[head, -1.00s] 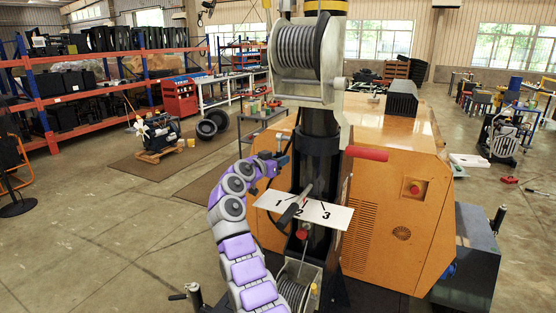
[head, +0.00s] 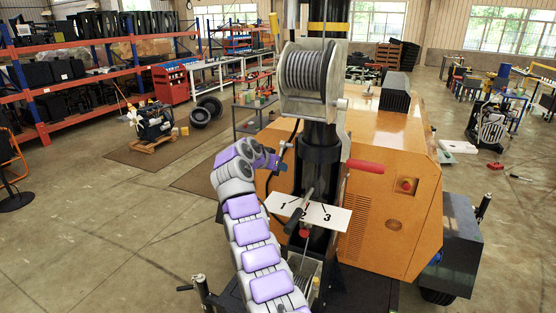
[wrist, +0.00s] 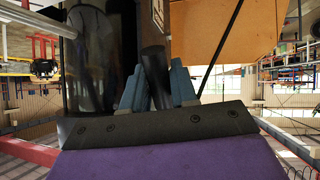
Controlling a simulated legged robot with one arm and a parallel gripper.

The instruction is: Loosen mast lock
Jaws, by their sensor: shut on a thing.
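The black mast (head: 318,150) stands upright in the middle of the head view, with a cable winch drum (head: 310,68) above. My gripper (head: 279,162) is at the mast's left side, above a white plate (head: 338,217) marked 1, 2, 3. In the wrist view my gripper (wrist: 156,80) has its blue-grey fingers on both sides of a short black handle (wrist: 154,66) and is shut on it. The handle's lower end is hidden by the gripper, and I cannot tell how it joins the mast. A lever (head: 299,212) crosses the plate near mark 2.
A red crank handle (head: 364,166) sticks out right of the mast. The orange generator housing (head: 385,200) fills the space behind. A dark cable hangs close to my gripper. Open floor (head: 90,230) lies to the left.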

